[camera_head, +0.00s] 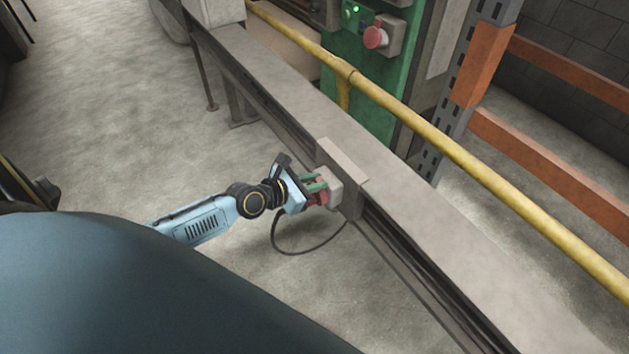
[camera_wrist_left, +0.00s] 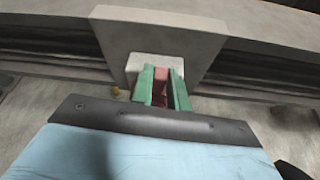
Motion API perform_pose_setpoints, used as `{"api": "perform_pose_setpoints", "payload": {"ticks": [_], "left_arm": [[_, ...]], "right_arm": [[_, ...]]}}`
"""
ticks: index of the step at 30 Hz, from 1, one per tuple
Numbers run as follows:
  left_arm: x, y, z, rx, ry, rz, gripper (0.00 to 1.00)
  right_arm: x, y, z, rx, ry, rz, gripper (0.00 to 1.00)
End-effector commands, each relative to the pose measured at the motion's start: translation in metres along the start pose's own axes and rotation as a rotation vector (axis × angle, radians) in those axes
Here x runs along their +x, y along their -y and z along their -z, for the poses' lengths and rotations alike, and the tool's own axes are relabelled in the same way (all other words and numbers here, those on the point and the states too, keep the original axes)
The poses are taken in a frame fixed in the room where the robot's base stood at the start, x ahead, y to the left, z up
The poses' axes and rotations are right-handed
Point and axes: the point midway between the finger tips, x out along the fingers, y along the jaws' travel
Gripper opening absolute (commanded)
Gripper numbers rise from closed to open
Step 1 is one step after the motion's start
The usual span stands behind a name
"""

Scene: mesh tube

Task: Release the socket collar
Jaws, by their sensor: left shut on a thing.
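My left gripper (camera_head: 314,187) comes in from the left and reaches the side of the grey rail. Its green fingers are shut on a red socket collar (camera_head: 320,194), which sits against a pale block (camera_head: 334,193) on a grey bracket (camera_head: 352,178). In the left wrist view the green fingers (camera_wrist_left: 161,88) stand on both sides of the red collar (camera_wrist_left: 160,90), in front of the pale block (camera_wrist_left: 152,61). The fingers hide much of the collar. A dark cable (camera_head: 290,252) loops below the collar. My right gripper is not in view.
The long grey rail (camera_head: 400,180) runs diagonally across the scene. A yellow pipe (camera_head: 470,160) runs along behind it. A green panel with a red button (camera_head: 375,38) stands beyond, beside orange shelf beams (camera_head: 530,150). The concrete floor (camera_head: 120,130) at left is clear.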

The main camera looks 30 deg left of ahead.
Motion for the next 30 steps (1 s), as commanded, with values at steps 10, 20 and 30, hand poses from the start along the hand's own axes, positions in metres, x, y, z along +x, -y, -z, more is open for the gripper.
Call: {"api": "perform_pose_setpoints", "payload": {"ticks": [10,20,30], "left_arm": [[-0.0004,-0.0114,0.0005,0.007,-0.001,-0.010,0.00],[-0.0005,-0.0135,0.0010,0.009,-0.001,-0.013,0.00],[-0.0002,-0.0105,0.0008,0.005,-0.001,-0.007,0.38]], "right_arm": [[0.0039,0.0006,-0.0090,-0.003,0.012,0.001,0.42],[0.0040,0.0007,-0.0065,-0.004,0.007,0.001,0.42],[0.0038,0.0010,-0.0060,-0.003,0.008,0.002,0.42]]}}
